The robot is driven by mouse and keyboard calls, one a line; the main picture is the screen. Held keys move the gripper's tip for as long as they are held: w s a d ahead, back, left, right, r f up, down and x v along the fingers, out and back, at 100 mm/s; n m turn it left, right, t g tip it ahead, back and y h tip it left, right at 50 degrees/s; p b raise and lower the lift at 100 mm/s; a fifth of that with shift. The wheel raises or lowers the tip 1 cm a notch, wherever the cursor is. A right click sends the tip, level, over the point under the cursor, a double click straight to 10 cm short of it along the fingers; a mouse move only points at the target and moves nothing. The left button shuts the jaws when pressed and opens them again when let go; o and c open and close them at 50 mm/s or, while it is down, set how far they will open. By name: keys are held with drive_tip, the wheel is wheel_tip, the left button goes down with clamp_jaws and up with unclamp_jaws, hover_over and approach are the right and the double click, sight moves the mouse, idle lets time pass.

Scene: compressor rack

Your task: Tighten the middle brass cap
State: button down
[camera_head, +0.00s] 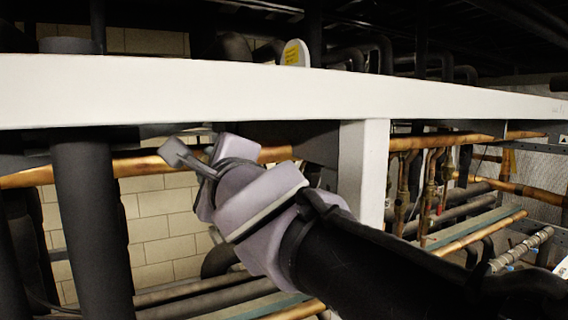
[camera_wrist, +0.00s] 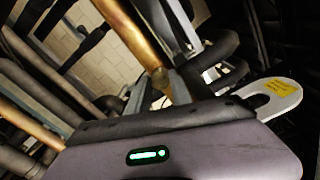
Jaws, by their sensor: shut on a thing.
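In the wrist view my gripper (camera_wrist: 160,86) has its two grey fingers on either side of a small brass-coloured piece (camera_wrist: 159,77), taken as the brass cap, and is shut on it. This piece lies in line with the lower end of a copper-coloured pipe (camera_wrist: 135,32). Whether they are joined I cannot tell, and the fingers and gripper body hide part of it. No other brass cap can be made out clearly.
A white post (camera_head: 362,175) stands close to the right of my wrist. A thick black pipe (camera_head: 90,225) stands at the left. A copper pipe (camera_head: 140,166) runs behind my gripper. A pale tag with a yellow label (camera_wrist: 278,90) is right of my gripper.

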drive_tip(key=shift+r, duration=0.1)
drive_tip(key=c, duration=1.1)
unclamp_jaws()
drive_tip(key=shift+c, duration=0.2)
drive_tip(key=p+v, duration=0.6)
drive_tip(key=v, duration=1.1)
drive_tip(key=shift+d, duration=0.15)
